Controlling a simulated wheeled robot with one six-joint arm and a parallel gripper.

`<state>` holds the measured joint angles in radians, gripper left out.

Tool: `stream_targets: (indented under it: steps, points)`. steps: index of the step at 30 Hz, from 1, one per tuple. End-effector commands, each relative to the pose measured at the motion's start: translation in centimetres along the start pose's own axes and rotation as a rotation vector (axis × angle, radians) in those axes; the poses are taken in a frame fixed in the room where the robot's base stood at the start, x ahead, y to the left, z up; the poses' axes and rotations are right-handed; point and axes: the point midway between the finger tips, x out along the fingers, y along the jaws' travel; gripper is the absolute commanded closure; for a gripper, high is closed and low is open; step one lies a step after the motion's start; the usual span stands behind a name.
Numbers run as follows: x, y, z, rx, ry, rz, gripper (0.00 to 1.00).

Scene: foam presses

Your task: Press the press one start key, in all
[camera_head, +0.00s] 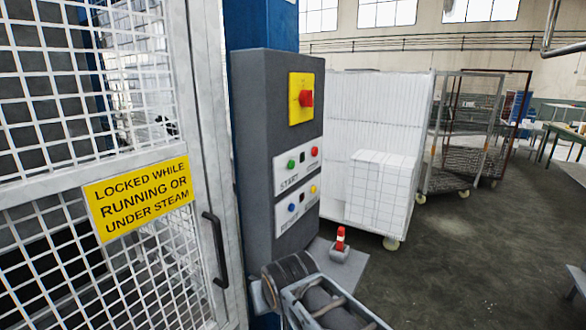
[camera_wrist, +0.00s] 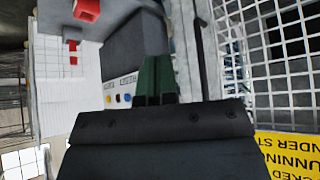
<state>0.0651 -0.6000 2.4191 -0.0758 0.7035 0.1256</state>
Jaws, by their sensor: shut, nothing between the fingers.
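A grey control box (camera_head: 250,150) stands beside the mesh door in the head view. Its front has a green key (camera_head: 291,164) above the label START and a red key (camera_head: 314,152) to the right. Below are a blue key (camera_head: 292,207) and a yellow key (camera_head: 313,189). My gripper (camera_wrist: 155,80) shows in the wrist view, its green fingers shut and empty, near the box. The wrist view is upside down; the blue key (camera_wrist: 127,98) and yellow key (camera_wrist: 108,98) show there, while I cannot see the green key, likely behind my gripper's dark body. No press number is readable.
A red knob on a yellow plate (camera_head: 301,98) sits higher on the box. A mesh door (camera_head: 70,270) with a dark handle (camera_head: 215,249) and a yellow warning sign (camera_head: 139,198) stands left. A small red and white item (camera_head: 340,239) is below the box. White blocks (camera_head: 375,100) stand behind.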

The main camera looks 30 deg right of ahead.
Motion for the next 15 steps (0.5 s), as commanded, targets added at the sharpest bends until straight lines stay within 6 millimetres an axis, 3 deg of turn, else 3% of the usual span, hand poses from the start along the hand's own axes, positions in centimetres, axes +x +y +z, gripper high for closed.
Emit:
stream_targets:
  steps: [3,9,12,15]
  points:
    - [1.7,3.5,-5.7,0.121,0.219,0.074,1.0]
    - [1.8,11.3,-16.2,0.271,0.686,0.135,1.0]
    - [0.9,15.5,-20.2,0.305,0.926,0.125,1.0]
    - [-0.2,18.6,-22.8,0.296,1.116,0.073,1.0]
